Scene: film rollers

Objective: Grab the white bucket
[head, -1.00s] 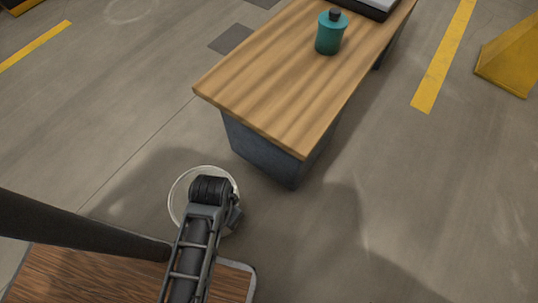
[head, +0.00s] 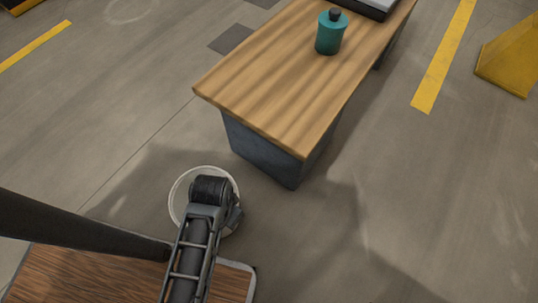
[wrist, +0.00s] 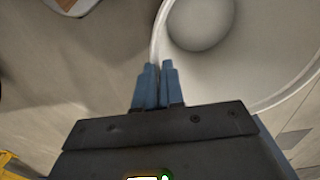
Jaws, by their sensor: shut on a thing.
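The white bucket (head: 176,196) stands near the front corner of the bench in the head view, largely hidden under my arm. Its round rim shows around my wrist. In the wrist view the bucket (wrist: 255,60) fills the upper right, with its rim and pale inside visible. My gripper (wrist: 155,72) has its two blue fingers close together on the left side of the rim, shut on the bucket's wall. In the head view my fingertips are hidden by the arm.
A wooden-topped bench (head: 270,75) stands just beyond the bucket, with a teal canister (head: 330,34) on it. A yellow object (head: 507,62) stands at the far right. The floor to the right is clear.

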